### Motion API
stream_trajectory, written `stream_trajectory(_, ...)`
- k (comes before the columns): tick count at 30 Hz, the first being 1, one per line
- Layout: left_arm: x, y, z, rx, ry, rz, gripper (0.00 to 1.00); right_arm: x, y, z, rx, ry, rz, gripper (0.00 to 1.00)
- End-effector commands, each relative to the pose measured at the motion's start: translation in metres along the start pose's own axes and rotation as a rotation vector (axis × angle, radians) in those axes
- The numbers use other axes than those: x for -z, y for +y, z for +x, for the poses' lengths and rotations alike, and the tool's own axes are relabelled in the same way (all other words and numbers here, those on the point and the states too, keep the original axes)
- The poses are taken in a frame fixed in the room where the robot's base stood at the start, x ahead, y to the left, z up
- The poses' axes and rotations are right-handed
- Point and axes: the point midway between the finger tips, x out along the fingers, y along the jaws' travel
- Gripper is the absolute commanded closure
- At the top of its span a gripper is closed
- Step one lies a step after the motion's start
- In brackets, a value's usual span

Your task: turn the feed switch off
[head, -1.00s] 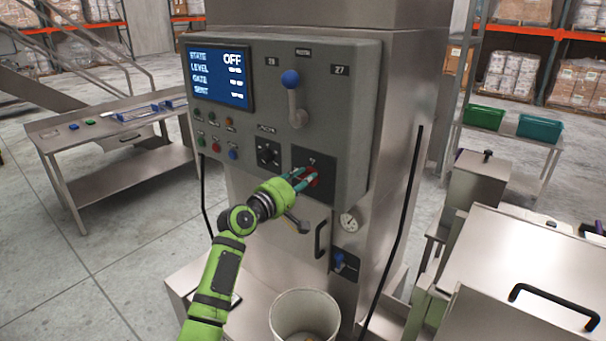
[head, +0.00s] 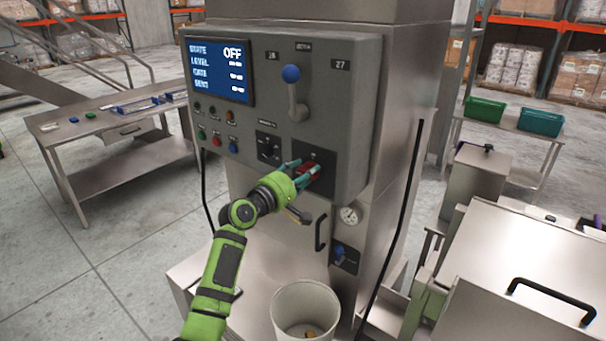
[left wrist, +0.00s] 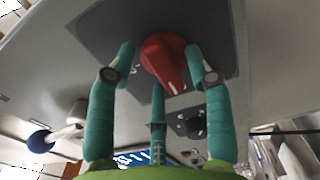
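A red rotary knob (head: 310,172) sits on a dark plate low on the right of the grey control panel (head: 338,110). It also shows in the left wrist view (left wrist: 165,62), with a white mark on its handle. I take it for the feed switch, though its label is unreadable. My left gripper (head: 303,173) is in front of it. In the left wrist view my left gripper (left wrist: 157,80) has its teal fingers spread around the knob, with gaps at the sides. The screen (head: 219,70) reads STATE OFF. My right gripper is out of view.
A blue-knobbed lever (head: 293,92) and a black selector (head: 268,148) are on the same panel. Below are a gauge (head: 349,215), a black handle (head: 320,232) and a white bucket (head: 305,310). A steel bench (head: 110,135) stands at left.

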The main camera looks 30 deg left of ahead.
Motion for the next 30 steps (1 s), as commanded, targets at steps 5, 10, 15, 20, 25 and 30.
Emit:
stream_trajectory(5,0.0,0.0,0.0,0.001,0.0,0.001,0.48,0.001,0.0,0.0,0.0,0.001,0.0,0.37)
stream_trajectory(10,0.0,-0.001,-0.009,0.001,0.001,0.003,0.48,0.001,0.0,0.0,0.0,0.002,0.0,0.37)
stream_trajectory(15,0.001,-0.002,-0.039,0.003,0.002,0.005,0.48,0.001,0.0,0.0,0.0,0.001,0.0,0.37)
stream_trajectory(20,0.0,-0.002,-0.075,0.003,0.001,0.003,0.48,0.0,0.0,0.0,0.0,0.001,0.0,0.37)
stream_trajectory(25,0.0,-0.001,-0.104,0.002,0.0,0.002,0.48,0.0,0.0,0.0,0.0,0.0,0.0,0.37)
stream_trajectory(30,0.0,-0.001,-0.118,0.002,0.0,0.001,0.48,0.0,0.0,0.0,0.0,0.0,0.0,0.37)
